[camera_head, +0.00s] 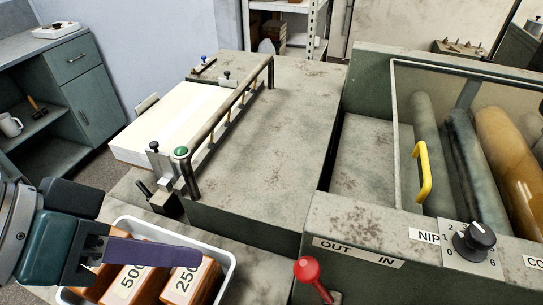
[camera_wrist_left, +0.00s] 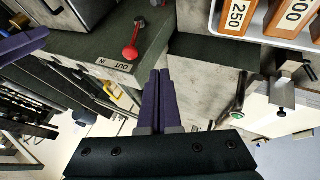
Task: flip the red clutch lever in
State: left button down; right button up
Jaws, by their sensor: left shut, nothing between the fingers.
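The red clutch lever (camera_head: 308,270) has a round knob on a short stem at the front of the machine. Its knob leans to the left, on the OUT side of the OUT/IN label (camera_head: 357,252). It also shows in the left wrist view (camera_wrist_left: 130,53), near the same label. My left gripper (camera_head: 226,256) has purple fingers that are shut and empty, above the crate and left of the lever, apart from it. Its closed fingers show in the left wrist view (camera_wrist_left: 158,72). A purple finger at that view's left edge (camera_wrist_left: 24,42) looks like my right gripper's, mostly cut off.
A white crate (camera_head: 232,262) with orange numbered blocks stands below my left gripper. A white stack (camera_head: 170,120) lies on the feeder beside a long bar (camera_head: 228,103). A yellow handle (camera_head: 423,172) and a black knob (camera_head: 474,241) are on the machine right of the lever.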

pick_arm(q)
jog(key=w+d+f, duration=0.2)
jog(key=d+f, duration=0.5)
jog(key=d, duration=0.2)
jog(key=shift+w+d, duration=0.2)
jog(key=shift+f, duration=0.1)
dwell(0.3)
